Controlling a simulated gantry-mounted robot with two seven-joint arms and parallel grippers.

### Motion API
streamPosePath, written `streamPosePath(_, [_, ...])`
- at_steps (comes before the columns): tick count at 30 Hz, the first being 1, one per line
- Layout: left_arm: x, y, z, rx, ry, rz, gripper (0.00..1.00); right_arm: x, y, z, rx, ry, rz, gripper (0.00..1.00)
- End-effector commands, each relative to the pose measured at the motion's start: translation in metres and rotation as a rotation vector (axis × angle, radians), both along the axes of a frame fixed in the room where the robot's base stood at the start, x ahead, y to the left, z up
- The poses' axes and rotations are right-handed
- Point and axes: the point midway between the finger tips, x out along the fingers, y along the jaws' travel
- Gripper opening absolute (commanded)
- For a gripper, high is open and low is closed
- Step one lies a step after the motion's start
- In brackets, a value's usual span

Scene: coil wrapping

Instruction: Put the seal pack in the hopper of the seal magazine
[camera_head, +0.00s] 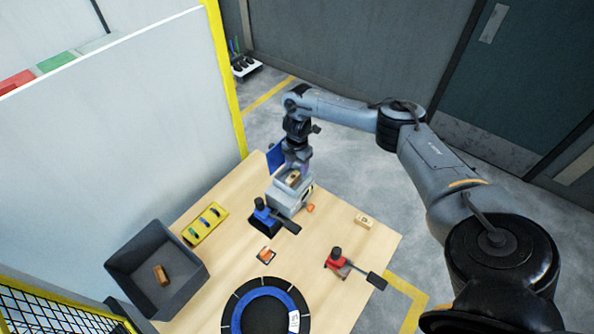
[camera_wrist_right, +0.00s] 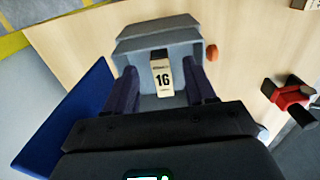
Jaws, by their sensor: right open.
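The grey seal magazine (camera_head: 289,197) stands on the table below my right arm, and it also shows in the wrist view (camera_wrist_right: 150,45). A tan pack marked 16 (camera_wrist_right: 162,78), which appears to be the seal pack, sits at the magazine's hopper opening. It shows small in the head view (camera_head: 293,177). My right gripper (camera_head: 292,166) points down over the magazine. Its dark fingers stand open on either side of the pack, with a visible gap. How deep the pack sits is hard to tell. My left gripper is not in view.
A similar pale pack (camera_head: 364,220) lies on the table (camera_head: 318,240) at right. A blue-headed tool (camera_head: 268,217) and a red-headed tool (camera_head: 340,262) stand in front. A dark bin (camera_head: 150,240) holds a brown block (camera_head: 161,275). A blue panel (camera_wrist_right: 75,105) stands beside the magazine.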

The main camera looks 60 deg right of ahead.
Motion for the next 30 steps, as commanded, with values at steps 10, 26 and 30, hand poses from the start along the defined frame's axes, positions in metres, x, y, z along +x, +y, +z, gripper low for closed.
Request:
streamPosePath(10, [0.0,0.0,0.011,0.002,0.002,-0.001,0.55,0.001,0.0,0.066,-0.001,-0.003,0.002,0.55])
streamPosePath(26, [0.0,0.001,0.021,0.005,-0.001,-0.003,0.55,0.0,0.0,0.082,0.0,0.0,0.0,0.55])
streamPosePath(30, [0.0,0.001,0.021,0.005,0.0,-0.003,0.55,0.0,0.0,0.082,0.0,0.0,0.0,0.55])
